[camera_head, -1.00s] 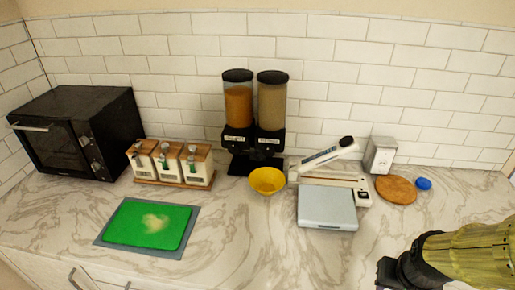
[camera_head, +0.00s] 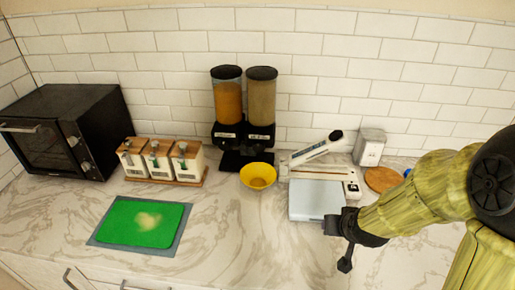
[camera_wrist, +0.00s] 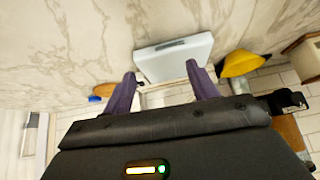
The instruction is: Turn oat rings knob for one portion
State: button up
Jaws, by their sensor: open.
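The twin dispenser (camera_head: 244,135) stands against the back wall, with two clear cylinders, black lids and a black base. Its left cylinder (camera_head: 227,100) holds orange-brown contents and its right cylinder (camera_head: 261,102) beige contents. The small labels are too blurred to read, so I cannot tell which holds oat rings. The knobs are not clear. A yellow bowl (camera_head: 258,177) sits in front of the base; it also shows in the wrist view (camera_wrist: 243,63). My gripper (camera_head: 338,243) is open and empty, right of and nearer than the dispenser, by the scale's right front corner. Its fingers (camera_wrist: 161,70) are spread in the wrist view.
A scale (camera_head: 315,199) lies between my gripper and the bowl, with a white slicer-like device (camera_head: 322,173) behind it. Wooden-topped canisters (camera_head: 160,160) and a black oven (camera_head: 65,130) stand left. A green board (camera_head: 140,222) lies front left. The front middle counter is clear.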

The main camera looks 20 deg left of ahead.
jog(key=w+a+r+n+t+y+p, duration=0.1)
jog(key=w+a+t+y, duration=0.15)
jog(key=a, duration=0.55)
jog(key=w+a+r+n+t+y+p, duration=0.1)
jog(key=w+a+t, duration=0.15)
jog(key=a, duration=0.55)
jog(key=s+a+r+m+t+h+p, duration=0.1)
jog(key=s+a+r+t+p, duration=0.1)
jog(key=a, duration=0.6)
jog(key=s+t+p, duration=0.1)
jog(key=s+t, duration=0.1)
jog(key=t, duration=0.1)
jog(key=shift+a+m+t, duration=0.3)
jog(key=shift+m+t, duration=0.1)
jog(key=shift+r+h, duration=0.1)
jog(key=shift+h, duration=0.15)
